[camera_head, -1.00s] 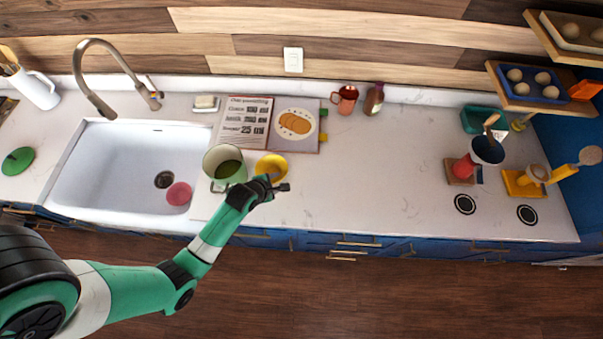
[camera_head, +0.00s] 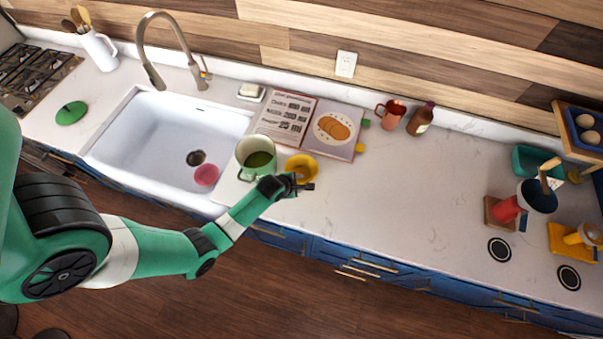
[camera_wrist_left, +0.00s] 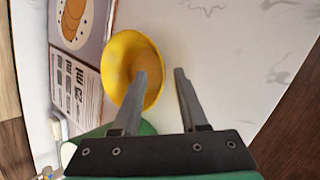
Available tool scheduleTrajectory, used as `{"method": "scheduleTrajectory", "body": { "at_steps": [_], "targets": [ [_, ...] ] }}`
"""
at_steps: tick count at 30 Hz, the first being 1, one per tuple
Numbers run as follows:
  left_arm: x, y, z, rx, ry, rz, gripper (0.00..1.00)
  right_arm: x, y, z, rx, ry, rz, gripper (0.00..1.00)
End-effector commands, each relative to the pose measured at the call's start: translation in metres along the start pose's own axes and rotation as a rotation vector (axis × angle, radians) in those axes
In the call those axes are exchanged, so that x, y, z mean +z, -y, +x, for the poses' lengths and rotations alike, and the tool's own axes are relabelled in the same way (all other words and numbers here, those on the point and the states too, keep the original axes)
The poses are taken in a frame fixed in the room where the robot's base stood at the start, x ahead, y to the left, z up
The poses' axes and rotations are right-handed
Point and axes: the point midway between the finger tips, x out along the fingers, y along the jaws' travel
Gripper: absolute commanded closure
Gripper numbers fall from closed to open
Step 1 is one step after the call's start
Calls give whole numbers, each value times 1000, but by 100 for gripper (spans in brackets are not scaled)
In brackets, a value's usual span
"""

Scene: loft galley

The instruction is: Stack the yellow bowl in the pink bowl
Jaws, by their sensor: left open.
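The yellow bowl (camera_head: 301,166) stands on the white counter just right of the green pot; it also shows in the left wrist view (camera_wrist_left: 122,62). The pink bowl (camera_head: 206,175) lies in the white sink, near its front right corner. My left gripper (camera_head: 306,183) is at the front right side of the yellow bowl. In the left wrist view its fingers (camera_wrist_left: 160,75) are apart, with one finger overlapping the bowl's near edge and the other over bare counter. Nothing is held. My right gripper is not in view.
A green pot (camera_head: 256,160) stands close left of the yellow bowl. An open cookbook (camera_head: 333,133) lies behind it. The faucet (camera_head: 150,50) arches over the sink (camera_head: 128,150). A copper mug (camera_head: 391,114) and a bottle stand farther back.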

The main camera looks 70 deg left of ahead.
Motion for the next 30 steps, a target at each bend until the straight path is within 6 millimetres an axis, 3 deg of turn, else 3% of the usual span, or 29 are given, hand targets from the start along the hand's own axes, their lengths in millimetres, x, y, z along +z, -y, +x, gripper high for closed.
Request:
{"method": "scheduleTrajectory", "body": {
  "at_steps": [7, 16, 23, 30],
  "targets": [
    [-2, 2, 40, 0, 0, 0, 57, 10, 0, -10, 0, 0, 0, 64],
    [-2, 2, 44, 1, 0, 0, 57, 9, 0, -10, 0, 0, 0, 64],
    [-2, 2, 43, 0, 0, 0, 98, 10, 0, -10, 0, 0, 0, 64],
    [-2, 2, 43, 0, 0, 0, 100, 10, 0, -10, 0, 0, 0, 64]
  ]
}}
